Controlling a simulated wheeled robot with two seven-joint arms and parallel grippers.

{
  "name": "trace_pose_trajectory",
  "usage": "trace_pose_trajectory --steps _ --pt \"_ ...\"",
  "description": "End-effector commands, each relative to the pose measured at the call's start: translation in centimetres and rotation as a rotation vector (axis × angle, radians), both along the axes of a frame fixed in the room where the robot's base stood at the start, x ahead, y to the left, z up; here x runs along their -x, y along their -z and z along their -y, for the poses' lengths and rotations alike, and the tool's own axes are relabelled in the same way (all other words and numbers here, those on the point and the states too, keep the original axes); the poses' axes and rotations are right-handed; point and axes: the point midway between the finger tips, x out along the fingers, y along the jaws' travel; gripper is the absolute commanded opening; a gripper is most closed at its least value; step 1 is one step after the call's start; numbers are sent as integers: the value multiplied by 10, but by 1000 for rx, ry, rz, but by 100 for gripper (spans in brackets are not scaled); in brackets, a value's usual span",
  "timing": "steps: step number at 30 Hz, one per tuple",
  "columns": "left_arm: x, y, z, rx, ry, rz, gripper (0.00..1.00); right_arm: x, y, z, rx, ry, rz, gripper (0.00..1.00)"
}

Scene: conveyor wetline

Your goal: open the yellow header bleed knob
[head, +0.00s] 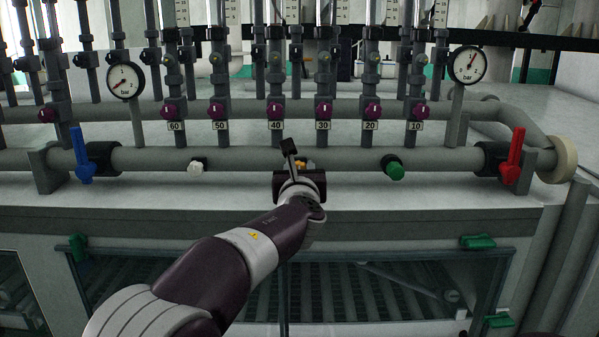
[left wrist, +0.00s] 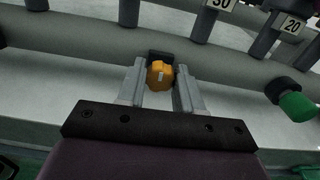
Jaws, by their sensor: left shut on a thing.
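The yellow header bleed knob (left wrist: 160,74) sits between the two fingers of my left gripper (left wrist: 160,84) in the left wrist view. The fingers are closed on its sides, and a pale mark shows on its face. In the head view only a small bit of the yellow knob (head: 299,165) shows past my left wrist, on the lower header pipe. My left arm comes in from the lower left, and its gripper is mostly hidden behind the wrist there. My right gripper is not in view.
On the same lower pipe are a white knob (head: 196,167), a green knob (head: 392,168), a blue lever (head: 81,156) and a red lever (head: 514,157). Several purple valves with number plates line the pipe above. Two gauges (head: 125,80) (head: 467,64) flank them.

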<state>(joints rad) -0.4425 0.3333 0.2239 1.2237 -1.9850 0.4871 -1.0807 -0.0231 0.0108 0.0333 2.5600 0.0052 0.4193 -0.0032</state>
Motion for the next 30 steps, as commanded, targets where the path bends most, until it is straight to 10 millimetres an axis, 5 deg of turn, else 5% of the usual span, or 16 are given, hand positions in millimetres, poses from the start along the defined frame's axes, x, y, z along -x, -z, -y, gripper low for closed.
trace_pose_trajectory --steps 30 --pt "-1 6 -2 852 2 -1 5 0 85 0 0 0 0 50"
